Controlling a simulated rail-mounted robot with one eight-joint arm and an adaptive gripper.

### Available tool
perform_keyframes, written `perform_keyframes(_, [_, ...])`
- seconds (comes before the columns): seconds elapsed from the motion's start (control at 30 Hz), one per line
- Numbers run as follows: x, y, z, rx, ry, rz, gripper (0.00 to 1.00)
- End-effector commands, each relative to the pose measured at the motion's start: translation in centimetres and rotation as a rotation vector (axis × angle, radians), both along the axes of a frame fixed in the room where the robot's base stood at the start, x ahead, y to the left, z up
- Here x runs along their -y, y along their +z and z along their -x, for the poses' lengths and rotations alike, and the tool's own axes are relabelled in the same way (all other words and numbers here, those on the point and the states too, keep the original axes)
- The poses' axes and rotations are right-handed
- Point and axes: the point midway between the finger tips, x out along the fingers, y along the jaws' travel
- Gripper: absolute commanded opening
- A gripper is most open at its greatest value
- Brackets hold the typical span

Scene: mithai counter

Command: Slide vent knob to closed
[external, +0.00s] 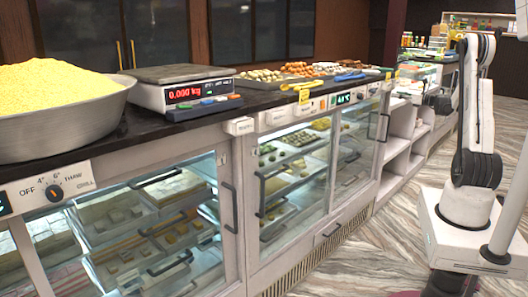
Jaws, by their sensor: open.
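A slatted vent grille (290,277) runs along the foot of the glass-fronted counter. Above it, a short dark bar (332,230) sits on the lower white panel; I cannot tell whether this is the vent knob or what position it is in. A round dark dial (55,193) with an orange mark, labelled OFF, 4, 6, THAW and CHILL, is on the front panel at left. My arm stands at the right, folded high, well away from these parts. A small dark shape at its far side appears to be my gripper (443,104); its fingers are too small to make out.
The dark countertop holds a bowl of yellow grains (60,125), a scale reading 0.000 kg (190,92) and trays of sweets (300,68). Door handles (230,207) stick out from the glass fronts. Open shelves (402,130) stand beyond. The striped floor (375,245) before the counter is clear.

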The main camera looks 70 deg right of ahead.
Motion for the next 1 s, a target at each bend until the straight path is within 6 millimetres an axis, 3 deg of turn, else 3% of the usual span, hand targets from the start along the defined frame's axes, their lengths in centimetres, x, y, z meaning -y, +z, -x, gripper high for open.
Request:
perform_keyframes(0.17, [0.7, 0.0, -0.6, 0.011, -0.005, -0.007, 0.44])
perform_keyframes(0.7, [4.8, 0.0, -9.2, 0.008, -0.003, -0.005, 0.44])
perform_keyframes(1.0, [6.1, 0.0, -11.8, 0.008, -0.004, -0.005, 0.44])
